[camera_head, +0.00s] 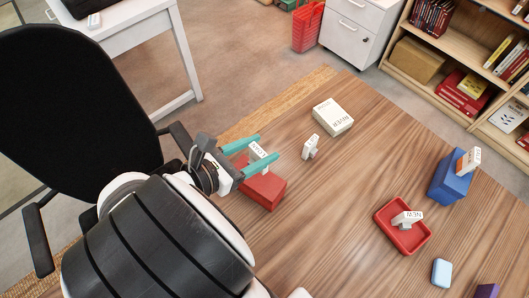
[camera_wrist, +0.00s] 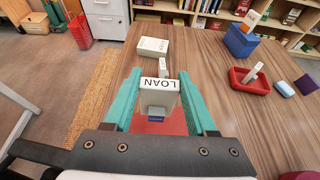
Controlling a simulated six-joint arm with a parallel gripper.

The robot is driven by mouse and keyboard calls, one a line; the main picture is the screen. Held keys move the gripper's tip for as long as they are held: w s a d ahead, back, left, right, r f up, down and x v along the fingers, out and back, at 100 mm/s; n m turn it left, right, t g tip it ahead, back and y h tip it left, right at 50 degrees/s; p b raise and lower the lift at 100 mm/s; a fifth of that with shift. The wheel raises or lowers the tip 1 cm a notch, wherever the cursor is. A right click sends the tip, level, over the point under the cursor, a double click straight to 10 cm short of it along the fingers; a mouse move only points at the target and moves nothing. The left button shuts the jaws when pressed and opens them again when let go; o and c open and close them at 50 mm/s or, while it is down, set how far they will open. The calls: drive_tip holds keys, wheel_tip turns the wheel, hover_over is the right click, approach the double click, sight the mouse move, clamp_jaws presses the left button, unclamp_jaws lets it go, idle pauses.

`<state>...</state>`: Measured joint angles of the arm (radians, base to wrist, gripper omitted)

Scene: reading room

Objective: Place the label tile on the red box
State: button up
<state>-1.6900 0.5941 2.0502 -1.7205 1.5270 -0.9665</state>
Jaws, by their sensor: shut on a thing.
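My gripper (camera_head: 252,158) has teal fingers and is shut on a white label tile (camera_head: 257,150). The red box (camera_head: 264,189) is on the wooden table, directly below the gripper in the head view. In the wrist view part of the red box (camera_wrist: 175,127) shows beneath the tile, and the rest is hidden by my gripper. I cannot tell whether the tile touches the box.
A second small white tile (camera_head: 310,147) stands right of the gripper, with a white box (camera_head: 333,117) behind it. A red tray (camera_head: 383,216) holds a tile marked NEW. A blue box (camera_head: 447,182) bears another tile. Light blue (camera_head: 441,272) and purple (camera_head: 487,291) blocks lie nearer.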

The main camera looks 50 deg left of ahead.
wheel_tip(320, 180, down, 4)
drive_tip(key=shift+f, duration=0.15)
drive_tip(key=shift+f, duration=0.1)
drive_tip(key=o, duration=1.4)
drive_tip(key=v, duration=1.2)
